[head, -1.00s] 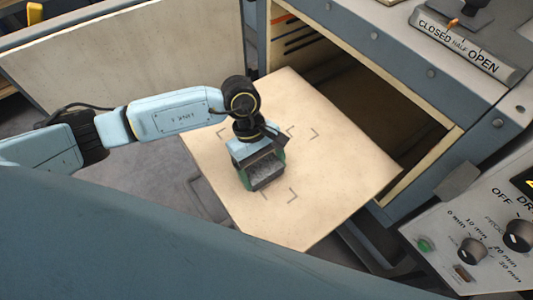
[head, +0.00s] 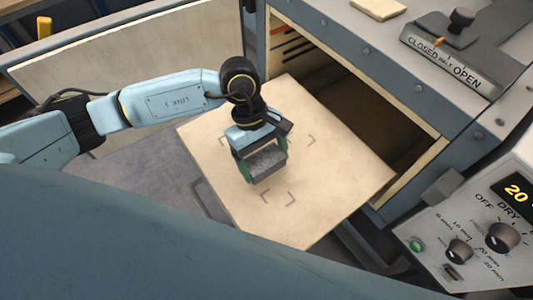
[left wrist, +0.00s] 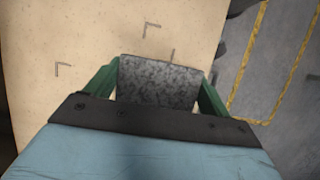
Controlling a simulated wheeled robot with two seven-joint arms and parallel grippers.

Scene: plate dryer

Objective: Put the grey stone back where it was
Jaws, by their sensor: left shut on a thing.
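The grey stone (head: 267,161) is a speckled block between the green fingers of my left gripper (head: 262,166). The left gripper is shut on it, over the pale board (head: 215,140) that sticks out of the open dryer. In the left wrist view the stone (left wrist: 160,82) fills the space between the two green fingers. Dark corner marks are drawn on the board, and the stone is among them in the head view. I cannot tell whether the stone touches the board. My right gripper is not in view.
The dryer's open cavity (head: 345,105) is behind the board. A lever plate (head: 455,60) marked closed, half and open is on top. A control panel (head: 480,240) with knobs and a display is at right. An open pale door panel (head: 120,65) stands at upper left.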

